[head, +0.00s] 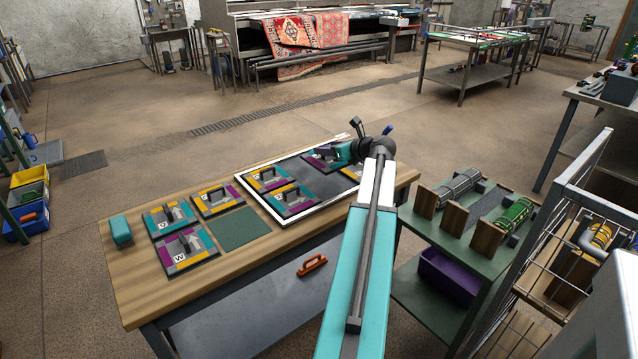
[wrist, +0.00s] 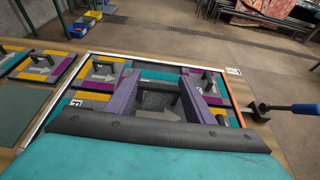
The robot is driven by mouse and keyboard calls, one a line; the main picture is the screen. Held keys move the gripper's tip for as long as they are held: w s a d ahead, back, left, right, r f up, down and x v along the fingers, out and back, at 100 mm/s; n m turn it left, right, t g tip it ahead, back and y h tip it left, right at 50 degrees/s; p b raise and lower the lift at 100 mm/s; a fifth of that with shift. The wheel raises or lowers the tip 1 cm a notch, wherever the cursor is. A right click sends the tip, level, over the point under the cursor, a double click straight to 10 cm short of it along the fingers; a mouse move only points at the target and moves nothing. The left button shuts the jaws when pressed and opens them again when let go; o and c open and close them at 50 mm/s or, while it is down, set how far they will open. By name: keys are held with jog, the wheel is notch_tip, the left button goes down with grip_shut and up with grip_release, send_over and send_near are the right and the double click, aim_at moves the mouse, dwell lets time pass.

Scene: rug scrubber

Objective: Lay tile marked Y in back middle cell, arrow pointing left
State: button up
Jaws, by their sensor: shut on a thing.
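My gripper (head: 328,153) is shut on the handle of a tile (head: 314,162) over the back part of the white-framed board (head: 243,200). In the wrist view the two fingers (wrist: 160,84) close on the dark handle from both sides. A pale arrow (wrist: 158,115) on the grey face below the fingers points right in that view. I cannot read the held tile's letter; the gripper hides much of it. Whether the tile touches the board is unclear. Other tiles lie in the board: one at back left (head: 268,178), one at front left (head: 291,198), one at right (head: 350,173).
Left of the board lie tiles marked Q (head: 166,220) and W (head: 187,251), another tile (head: 212,199), a green pad (head: 237,228) and a teal block (head: 120,231). A blue-handled clamp (wrist: 285,108) stands at the board's edge. A green stand (head: 440,238) is at right.

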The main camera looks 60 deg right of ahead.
jog(key=shift+w, duration=0.25)
jog(key=shift+s+f, duration=0.1)
jog(key=shift+f, duration=3)
jog(key=shift+f, duration=1.85)
jog(key=shift+f, duration=0.1)
jog(key=o, duration=1.1)
jog(key=v, duration=1.2)
